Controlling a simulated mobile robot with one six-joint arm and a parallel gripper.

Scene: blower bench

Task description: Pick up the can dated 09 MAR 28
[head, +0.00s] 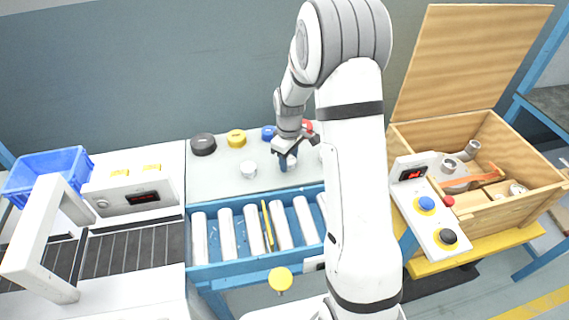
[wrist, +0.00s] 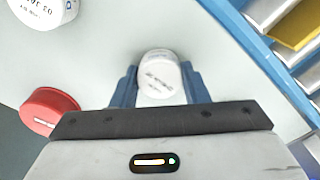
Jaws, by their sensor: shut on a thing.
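My gripper (wrist: 160,88) is shut on a white can (wrist: 158,72), with one blue finger on each side of it. Print shows on the can's top, but it is too small and blurred to read as a date. In the head view my gripper (head: 287,160) is low over the grey bench top. A second white can (wrist: 42,10) is at the top left of the wrist view, cut off by the edge, with printed text beginning "03". In the head view a white can (head: 248,169) stands left of my gripper. Another white can (head: 321,151) is partly hidden by my arm.
Black (head: 203,144), yellow (head: 236,138), blue (head: 268,132) and red (wrist: 50,108) round pieces stand along the back. A blue roller conveyor (head: 257,258) with a yellow bar runs along the front. A control box (head: 432,210) and an open wooden crate (head: 480,125) are at right.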

